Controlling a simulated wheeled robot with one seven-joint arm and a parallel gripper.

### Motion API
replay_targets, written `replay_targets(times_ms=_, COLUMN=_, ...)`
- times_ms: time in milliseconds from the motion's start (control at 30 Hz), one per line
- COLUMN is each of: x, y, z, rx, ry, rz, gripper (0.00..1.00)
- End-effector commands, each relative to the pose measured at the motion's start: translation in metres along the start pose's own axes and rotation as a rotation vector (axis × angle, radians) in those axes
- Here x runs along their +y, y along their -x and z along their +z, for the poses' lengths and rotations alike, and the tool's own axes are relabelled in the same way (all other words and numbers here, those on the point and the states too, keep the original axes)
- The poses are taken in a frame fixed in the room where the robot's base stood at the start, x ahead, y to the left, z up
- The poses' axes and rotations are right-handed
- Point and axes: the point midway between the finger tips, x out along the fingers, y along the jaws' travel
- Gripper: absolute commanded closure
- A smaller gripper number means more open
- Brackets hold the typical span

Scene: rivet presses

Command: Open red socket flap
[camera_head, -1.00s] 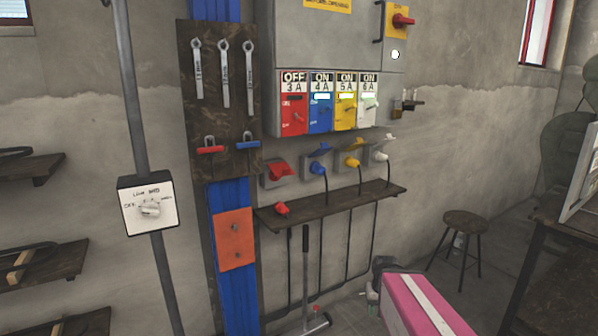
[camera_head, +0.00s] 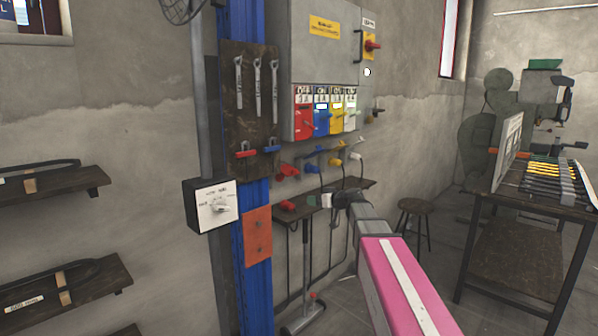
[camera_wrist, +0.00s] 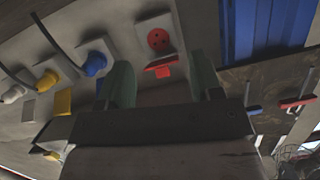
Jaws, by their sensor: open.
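The red socket (camera_head: 284,169) is on the wall plate below the breaker panel, leftmost of the row of sockets. In the wrist view its round red face (camera_wrist: 159,40) with dark holes is exposed. Its red flap (camera_wrist: 161,66) stands out from the face, apparently raised. My gripper (camera_head: 320,200) is in front of the shelf, lower and to the right of the socket. In the wrist view my gripper (camera_wrist: 160,84) is open and empty, its fingers either side of the flap's line. No contact with the flap shows.
A loose red plug (camera_head: 289,206) lies on the narrow wall shelf (camera_head: 352,190). Blue (camera_head: 314,161), yellow (camera_head: 337,161) and white (camera_head: 355,156) plugs sit in the neighbouring sockets with hanging cables. A stool (camera_head: 414,208) and a workbench (camera_head: 530,205) stand at the right.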

Motion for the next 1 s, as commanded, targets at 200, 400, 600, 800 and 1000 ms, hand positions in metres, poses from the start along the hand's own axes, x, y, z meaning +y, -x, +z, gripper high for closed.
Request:
replay_targets(times_ms=200, x=0.021, y=-0.001, z=-0.085, rx=0.214, ry=0.113, rz=0.028, gripper=0.40)
replay_targets(times_ms=400, x=0.023, y=-0.003, z=-0.100, rx=0.253, ry=0.134, rz=0.035, gripper=0.40)
replay_targets(times_ms=600, x=0.024, y=-0.023, z=-0.105, rx=0.252, ry=0.132, rz=0.034, gripper=0.40)
replay_targets(times_ms=800, x=0.025, y=-0.056, z=-0.113, rx=0.251, ry=0.132, rz=0.033, gripper=0.40)
replay_targets(times_ms=1000, x=0.025, y=-0.089, z=-0.121, rx=0.251, ry=0.132, rz=0.033, gripper=0.40)
